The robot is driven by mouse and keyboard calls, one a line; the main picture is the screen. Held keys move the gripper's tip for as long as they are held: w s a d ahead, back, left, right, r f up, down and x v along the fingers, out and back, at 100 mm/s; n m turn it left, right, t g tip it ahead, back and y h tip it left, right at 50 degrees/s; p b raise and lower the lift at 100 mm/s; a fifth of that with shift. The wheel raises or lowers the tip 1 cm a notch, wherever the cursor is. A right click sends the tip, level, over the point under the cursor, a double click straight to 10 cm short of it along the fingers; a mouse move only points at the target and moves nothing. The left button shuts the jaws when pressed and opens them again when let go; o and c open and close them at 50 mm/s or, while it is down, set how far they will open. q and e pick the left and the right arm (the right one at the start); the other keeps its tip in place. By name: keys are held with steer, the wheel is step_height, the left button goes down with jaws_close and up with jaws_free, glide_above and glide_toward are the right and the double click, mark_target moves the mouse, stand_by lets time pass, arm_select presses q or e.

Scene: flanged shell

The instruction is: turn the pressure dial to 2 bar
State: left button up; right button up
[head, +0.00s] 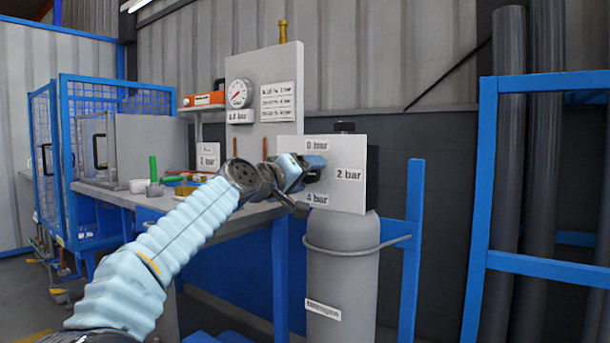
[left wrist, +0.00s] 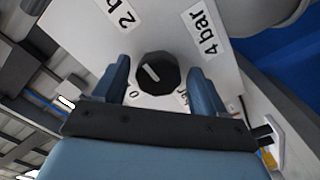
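The pressure dial, a black knob (left wrist: 158,75) with a short white mark, sits on a light panel (head: 347,150). The panel carries the labels 0 bar (head: 317,145), 2 bar (head: 349,175) and 4 bar (head: 317,199). In the left wrist view the mark lies slanted across the knob; which label it points to is not clear. My left gripper (head: 308,167) is at the panel and hides the dial in the head view. In the left wrist view its open fingers (left wrist: 158,68) stand on either side of the knob, with gaps visible. My right gripper is not in view.
A grey cylinder (head: 342,265) stands below the panel. Behind are a round gauge (head: 239,93) on a grey board (head: 286,66) and a workbench (head: 255,212) with small items. A blue frame (head: 483,200) with dark pipes stands right; a blue mesh cage (head: 66,150) left.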

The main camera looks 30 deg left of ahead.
arm_select(q)
steer(key=s+a+b, duration=0.1)
steer(key=s+b, duration=0.1)
steer(key=s, duration=1.1)
steer(key=shift+s, duration=0.4)
